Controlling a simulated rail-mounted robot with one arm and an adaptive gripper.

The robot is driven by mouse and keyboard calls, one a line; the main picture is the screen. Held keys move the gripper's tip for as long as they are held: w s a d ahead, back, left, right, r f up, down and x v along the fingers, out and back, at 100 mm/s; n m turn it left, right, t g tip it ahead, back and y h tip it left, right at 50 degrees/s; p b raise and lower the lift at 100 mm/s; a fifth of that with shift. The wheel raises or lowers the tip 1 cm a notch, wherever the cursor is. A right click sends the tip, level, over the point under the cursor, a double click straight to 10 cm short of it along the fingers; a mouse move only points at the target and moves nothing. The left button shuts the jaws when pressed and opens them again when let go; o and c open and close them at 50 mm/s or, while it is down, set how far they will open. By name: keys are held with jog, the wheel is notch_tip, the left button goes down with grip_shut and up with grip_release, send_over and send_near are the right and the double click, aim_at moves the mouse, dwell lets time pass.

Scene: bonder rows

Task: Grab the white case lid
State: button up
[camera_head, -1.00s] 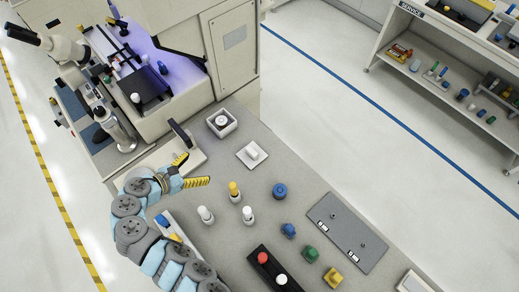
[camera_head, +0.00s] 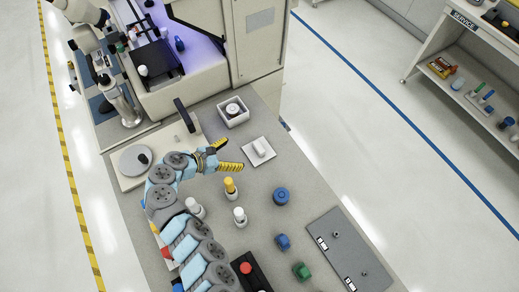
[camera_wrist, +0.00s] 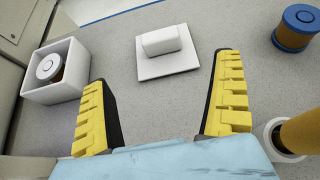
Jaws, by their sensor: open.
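The white case lid (camera_head: 259,151) is a flat square plate with a raised block handle. It lies on the grey bench top, and the wrist view shows it ahead of my fingers (camera_wrist: 166,52). My gripper (camera_head: 225,157) is open and empty, just left of the lid in the head view. In the wrist view its yellow fingers (camera_wrist: 165,112) are spread wide, with the lid beyond the gap between their tips. The fingers do not touch the lid. An open white case (camera_head: 233,112) with a round spool-like part inside stands behind the lid, at the left in the wrist view (camera_wrist: 55,88).
A yellow-topped bottle (camera_head: 231,188) stands close below my gripper, with white-topped bottles nearby. A blue round container (camera_head: 281,196) is right of it. A grey plate (camera_head: 349,252) lies at the lower right. The bench between lid and blue container is clear.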

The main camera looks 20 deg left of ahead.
aim_at(256, 149)
jog(key=shift+x, duration=5.85)
jog(key=shift+w+d, duration=0.2)
jog(key=shift+w, duration=0.05)
jog(key=c, duration=1.3)
